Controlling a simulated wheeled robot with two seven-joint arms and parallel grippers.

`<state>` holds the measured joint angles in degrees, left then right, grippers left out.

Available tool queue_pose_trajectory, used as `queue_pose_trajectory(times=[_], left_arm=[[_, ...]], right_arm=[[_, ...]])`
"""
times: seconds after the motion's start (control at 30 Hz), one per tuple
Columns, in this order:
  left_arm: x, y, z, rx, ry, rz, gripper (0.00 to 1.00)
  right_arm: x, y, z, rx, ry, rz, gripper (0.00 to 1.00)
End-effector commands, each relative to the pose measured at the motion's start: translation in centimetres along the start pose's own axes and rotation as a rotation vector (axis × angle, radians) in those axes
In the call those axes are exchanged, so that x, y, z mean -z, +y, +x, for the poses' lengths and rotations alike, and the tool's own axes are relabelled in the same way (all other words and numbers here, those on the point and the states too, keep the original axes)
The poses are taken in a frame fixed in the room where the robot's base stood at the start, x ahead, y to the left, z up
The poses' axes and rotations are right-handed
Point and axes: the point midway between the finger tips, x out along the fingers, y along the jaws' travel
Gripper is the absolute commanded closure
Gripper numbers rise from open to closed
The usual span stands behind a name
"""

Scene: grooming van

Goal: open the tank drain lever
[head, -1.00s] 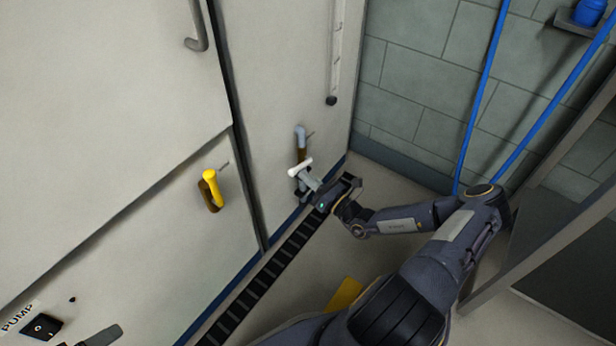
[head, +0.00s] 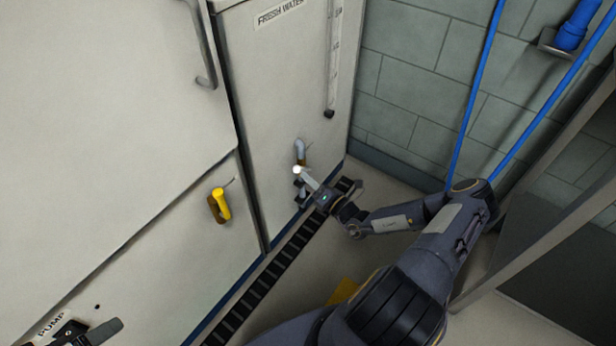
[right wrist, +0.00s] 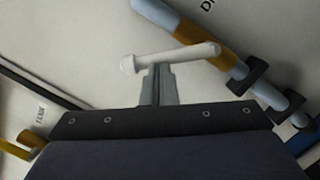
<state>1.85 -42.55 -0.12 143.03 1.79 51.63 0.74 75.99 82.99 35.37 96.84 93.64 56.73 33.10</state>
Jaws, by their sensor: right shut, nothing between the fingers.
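The drain lever is a white bar (head: 297,170) by the pipe low on the fresh water cabinet. In the right wrist view the bar (right wrist: 180,56) lies crosswise just beyond my fingertips, with a rounded left end. My right gripper (head: 308,181) is shut with nothing between its fingers, and its tips (right wrist: 158,75) are at or very near the bar. I cannot tell whether they touch. A grey pipe with an ochre band (right wrist: 200,40) runs diagonally behind the bar.
A yellow handle (head: 221,204) sticks out of the left cabinet. A black slotted floor strip (head: 268,283) runs along the cabinet base. Blue hoses (head: 474,100) hang on the tiled wall. A sight tube (head: 334,60) is above the pipe. Some floor right of the strip is clear.

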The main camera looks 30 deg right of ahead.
Motion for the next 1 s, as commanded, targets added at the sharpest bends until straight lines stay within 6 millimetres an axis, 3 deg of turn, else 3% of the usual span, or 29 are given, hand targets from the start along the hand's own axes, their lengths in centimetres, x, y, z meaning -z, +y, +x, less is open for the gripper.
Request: queue_pose_trajectory(times=[0.1,0.47,1.0], left_arm=[[0.7,0.7,-1.4,0.0,0.0,0.0,0.1],[1.6,1.4,-3.1,0.0,0.0,0.0,0.1],[1.9,1.7,-3.7,0.0,0.0,0.0,0.1]], right_arm=[[-1.0,0.6,0.2,0.022,0.0,0.109,1.0],[-2.9,0.6,0.6,0.083,0.0,0.418,1.0],[-4.2,0.1,0.9,0.081,0.0,0.412,1.0]])
